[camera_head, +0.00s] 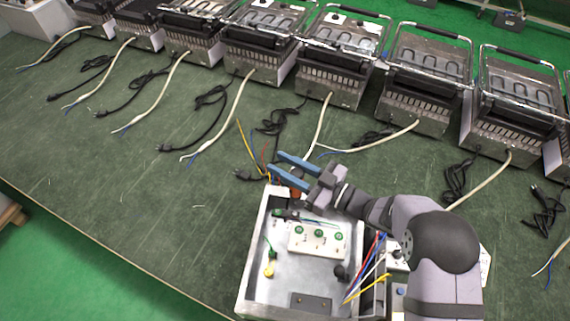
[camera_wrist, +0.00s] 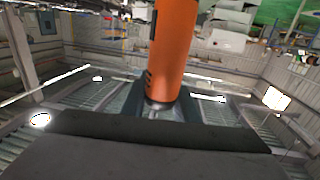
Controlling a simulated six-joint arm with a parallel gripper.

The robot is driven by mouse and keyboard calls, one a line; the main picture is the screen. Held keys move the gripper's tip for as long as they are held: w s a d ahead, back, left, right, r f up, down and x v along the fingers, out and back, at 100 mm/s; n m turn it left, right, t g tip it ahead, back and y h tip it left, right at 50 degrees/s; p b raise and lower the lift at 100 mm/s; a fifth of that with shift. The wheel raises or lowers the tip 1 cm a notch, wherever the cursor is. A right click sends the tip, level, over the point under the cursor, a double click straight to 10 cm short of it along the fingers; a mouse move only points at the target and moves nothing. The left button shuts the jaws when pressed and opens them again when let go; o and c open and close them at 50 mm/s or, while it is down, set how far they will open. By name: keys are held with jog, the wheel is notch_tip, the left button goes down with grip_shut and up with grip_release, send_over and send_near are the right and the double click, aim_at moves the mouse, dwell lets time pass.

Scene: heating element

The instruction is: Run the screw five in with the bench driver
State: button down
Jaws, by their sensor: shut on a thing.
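My gripper (camera_head: 279,162) has blue fingers and is at the upper left corner of the open metal housing (camera_head: 255,265). In the wrist view an orange cylindrical body, the bench driver (camera_wrist: 172,45), stands between the dark fingers, and my gripper is shut on it. In the head view the driver is mostly hidden by the fingers. Inside the housing is a white terminal block (camera_head: 308,247) with green-ringed round spots on top. My gripper is beyond the block, apart from it. I cannot tell which spot is screw five, and the driver's tip is not clearly visible.
Red, blue, white and yellow wires (camera_head: 372,258) stand at the housing's right side. Several metal grill units (camera_head: 340,62) line the back, with cables across the green bench (camera_head: 120,190). The left of the bench is mostly clear.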

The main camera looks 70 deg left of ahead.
jog(key=shift+f+b, duration=2.4)
jog(key=shift+f, duration=0.15)
jog(key=shift+f+b, duration=0.8)
jog(key=shift+b, duration=0.25)
dwell(1.0)
jog(key=shift+r, duration=0.15)
jog(key=shift+r+p, duration=1.65)
jog(key=shift+r, duration=0.85)
